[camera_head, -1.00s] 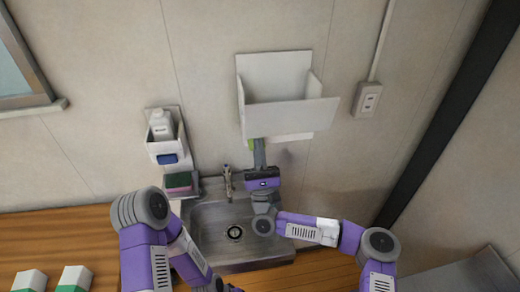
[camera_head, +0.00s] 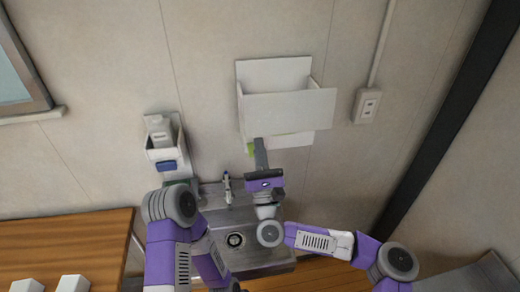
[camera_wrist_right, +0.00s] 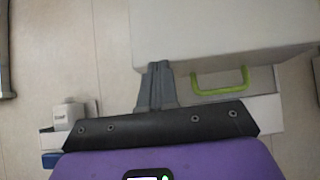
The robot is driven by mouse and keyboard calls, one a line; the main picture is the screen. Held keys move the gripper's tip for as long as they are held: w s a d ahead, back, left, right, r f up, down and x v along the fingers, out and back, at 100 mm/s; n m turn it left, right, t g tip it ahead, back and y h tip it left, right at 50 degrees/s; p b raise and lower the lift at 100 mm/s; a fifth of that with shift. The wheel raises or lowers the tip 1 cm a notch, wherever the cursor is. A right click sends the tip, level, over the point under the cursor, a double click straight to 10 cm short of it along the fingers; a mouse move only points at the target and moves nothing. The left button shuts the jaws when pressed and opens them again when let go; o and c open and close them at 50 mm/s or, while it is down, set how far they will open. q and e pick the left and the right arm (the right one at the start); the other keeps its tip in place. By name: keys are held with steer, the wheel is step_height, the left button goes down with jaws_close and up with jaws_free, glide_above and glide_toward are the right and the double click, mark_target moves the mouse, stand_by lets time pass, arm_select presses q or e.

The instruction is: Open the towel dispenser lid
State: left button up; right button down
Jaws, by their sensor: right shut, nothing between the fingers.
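The towel dispenser (camera_head: 288,106) is a white box on the wall above the sink, with a broad front panel and a taller back plate. A green handle (camera_wrist_right: 222,82) shows at its lower edge in the right wrist view; only a bit of green shows in the head view (camera_head: 250,149). My right gripper (camera_head: 260,143) points up at the dispenser's lower left part. In the wrist view its fingertips (camera_wrist_right: 159,64) are together and empty, left of the handle and apart from it in the picture. Contact with the dispenser cannot be told. My left gripper is out of view.
A metal sink (camera_head: 255,250) with a tap (camera_head: 227,187) lies below. A socket (camera_head: 367,105) is at right. A wooden counter (camera_head: 70,240) stands at lower left.

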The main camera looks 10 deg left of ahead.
steer(key=w+f+b+v, duration=0.1)
steer(key=b+v, duration=0.5)
steer(key=v, duration=0.7)
steer(key=shift+a, duration=0.2)
